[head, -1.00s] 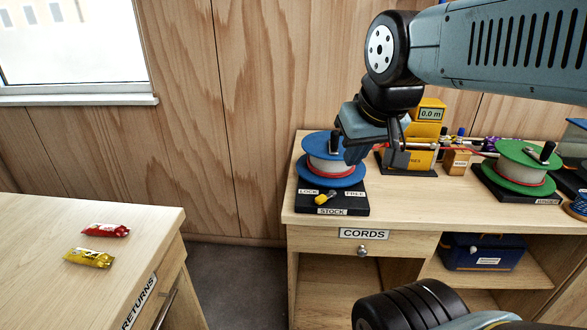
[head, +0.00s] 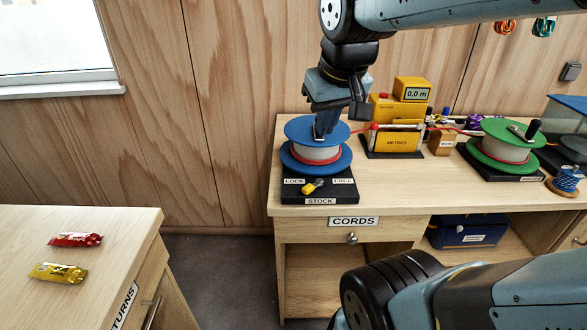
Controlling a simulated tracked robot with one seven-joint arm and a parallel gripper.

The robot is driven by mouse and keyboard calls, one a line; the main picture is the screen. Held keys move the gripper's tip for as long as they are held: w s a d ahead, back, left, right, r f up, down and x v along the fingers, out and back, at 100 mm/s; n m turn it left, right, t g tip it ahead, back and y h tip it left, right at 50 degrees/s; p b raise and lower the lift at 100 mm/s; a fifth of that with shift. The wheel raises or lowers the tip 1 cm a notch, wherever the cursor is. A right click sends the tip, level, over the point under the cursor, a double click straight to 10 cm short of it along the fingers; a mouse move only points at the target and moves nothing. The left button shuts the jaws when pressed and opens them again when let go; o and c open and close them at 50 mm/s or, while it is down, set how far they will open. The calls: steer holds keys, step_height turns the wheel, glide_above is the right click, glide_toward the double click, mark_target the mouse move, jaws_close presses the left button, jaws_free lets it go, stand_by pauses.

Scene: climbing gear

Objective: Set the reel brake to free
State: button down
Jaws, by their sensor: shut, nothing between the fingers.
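The STOCK reel (head: 316,155) has blue flanges and a pale spool with a red cord, and stands on a black base (head: 340,193) on the CORDS bench. A small brake lever (head: 309,188) with a yellow end lies on the front of this base, between the LOCK label (head: 293,182) and the FREE label (head: 343,181). Its yellow end points to the lower left, on the LOCK side. My gripper (head: 321,134) is shut and empty, pointing down at the reel's top flange, behind and above the lever. Whether it touches the flange I cannot tell. It hides the reel's crank.
A green reel (head: 505,146) stands to the right. A yellow meter (head: 397,140) reading 0.0 m stands between the reels, with red cord running across. The bench front (head: 400,200) is clear. The RETURNS table (head: 100,225) at left holds two wrapped bars.

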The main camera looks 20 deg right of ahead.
mark_target(313, 186)
steer(key=w+a+f+n+g+h, duration=0.1)
steer(key=w+f+n+g, duration=0.1)
steer(key=w+f+g, duration=0.2)
steer(key=w+a+f+n+g, duration=0.1)
steer(key=w+f+g, duration=0.3)
steer(key=w+f, duration=0.6)
steer(key=w+n, duration=0.1)
steer(key=w, duration=0.8)
steer(key=shift+a+f+n+g+h, duration=0.3)
steer(key=shift+a+f+n+h, duration=0.05)
steer(key=shift+a+n+h, duration=0.05)
steer(key=x, duration=0.9)
steer(key=shift+s+f, duration=0.1)
steer(key=shift+f, duration=0.15)
steer(key=s, duration=0.1)
steer(key=s+d, duration=0.1)
steer(key=shift+s+d+f, duration=0.15)
steer(key=shift+s+d, duration=0.05)
steer(key=shift+s, duration=0.15)
steer(key=shift+s+d, duration=0.3)
steer(key=shift+s, duration=0.2)
